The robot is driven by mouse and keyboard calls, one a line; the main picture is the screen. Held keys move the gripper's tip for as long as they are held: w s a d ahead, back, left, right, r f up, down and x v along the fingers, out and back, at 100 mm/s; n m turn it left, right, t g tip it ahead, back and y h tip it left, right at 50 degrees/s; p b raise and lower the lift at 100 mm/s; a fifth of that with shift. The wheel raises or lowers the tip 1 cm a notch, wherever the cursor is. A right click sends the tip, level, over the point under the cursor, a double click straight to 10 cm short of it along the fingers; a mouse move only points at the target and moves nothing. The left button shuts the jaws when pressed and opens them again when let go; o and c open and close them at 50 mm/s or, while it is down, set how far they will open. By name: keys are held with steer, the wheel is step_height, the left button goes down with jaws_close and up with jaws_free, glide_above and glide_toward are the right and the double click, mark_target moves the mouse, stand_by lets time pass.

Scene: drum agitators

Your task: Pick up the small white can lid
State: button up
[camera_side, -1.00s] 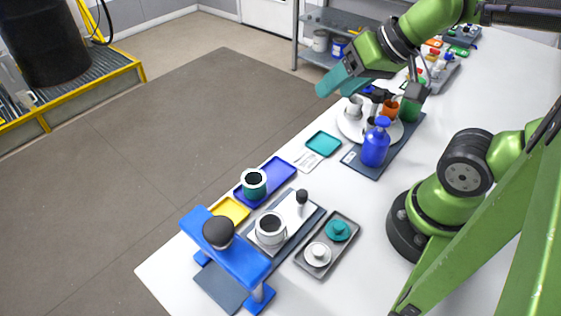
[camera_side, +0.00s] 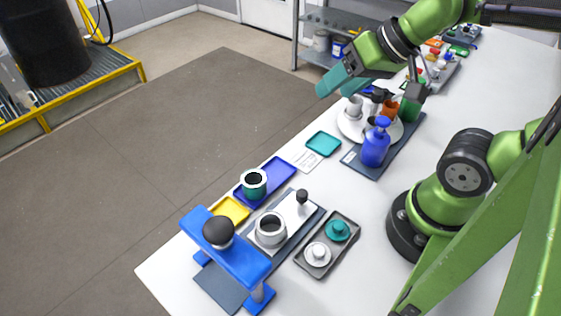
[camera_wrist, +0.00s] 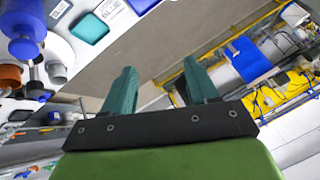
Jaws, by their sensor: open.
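The small white can lid (camera_side: 317,255) has a raised knob and lies in the front part of a dark grey tray (camera_side: 303,262) on the white table. A teal lid (camera_side: 338,231) of similar shape lies beside it in the same tray. My gripper (camera_side: 334,82) is high over the far end of the table, well away from the white lid. Its teal fingers are apart and empty, and the wrist view shows them too (camera_wrist: 158,85). The white lid does not show in the wrist view.
A blue stand (camera_side: 228,245) with a dark-topped piece is left of the tray. A white can (camera_side: 270,230) and a teal can (camera_side: 254,184) stand nearby. A blue bottle (camera_side: 375,146) and a white round plate (camera_side: 345,128) with cups are nearer my gripper.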

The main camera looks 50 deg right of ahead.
steer(key=w+a+f+n+g, duration=0.1)
steer(key=a+f+n+g, duration=0.1)
steer(key=a+f+g, duration=0.5)
steer(key=m+g, duration=0.1)
steer(key=g, duration=0.4)
glide_toward(318, 248)
steer(key=shift+t+h, duration=0.3)
steer(key=shift+h, duration=0.1)
steer(key=x, duration=0.8)
steer(key=shift+s+a+f, duration=0.2)
steer(key=shift+s+a, duration=0.15)
steer(key=shift+a, duration=0.05)
steer(key=c, duration=0.6)
